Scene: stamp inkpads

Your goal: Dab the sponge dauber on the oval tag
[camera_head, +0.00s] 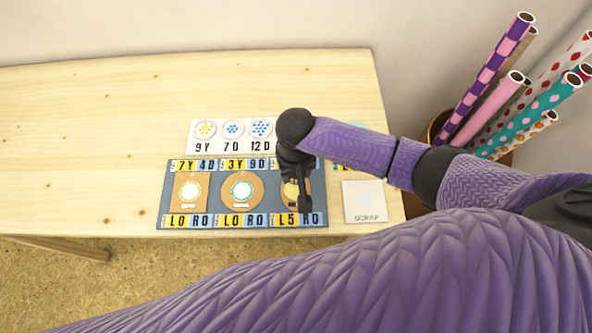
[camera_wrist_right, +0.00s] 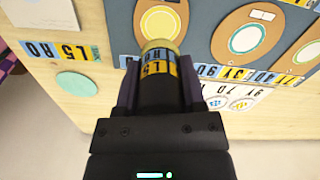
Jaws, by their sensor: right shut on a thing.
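My right gripper (camera_head: 303,190) is over the right-hand tag of the blue-grey mat (camera_head: 213,195). In the right wrist view, my right gripper (camera_wrist_right: 159,88) is shut on the sponge dauber (camera_wrist_right: 158,47), a dark cylinder with a yellow end and a yellow and blue band. In the head view the gripper hides most of this tag (camera_head: 287,192). My left gripper is not in view.
A round tag (camera_head: 240,176) and a squarish tag (camera_head: 180,205) lie left on the mat. A white card (camera_head: 218,143) with dotted circles lies behind. A scrap card (camera_head: 364,210) lies right of the mat. Wrapping rolls (camera_head: 500,95) stand beyond the table's right end. The table's left is clear.

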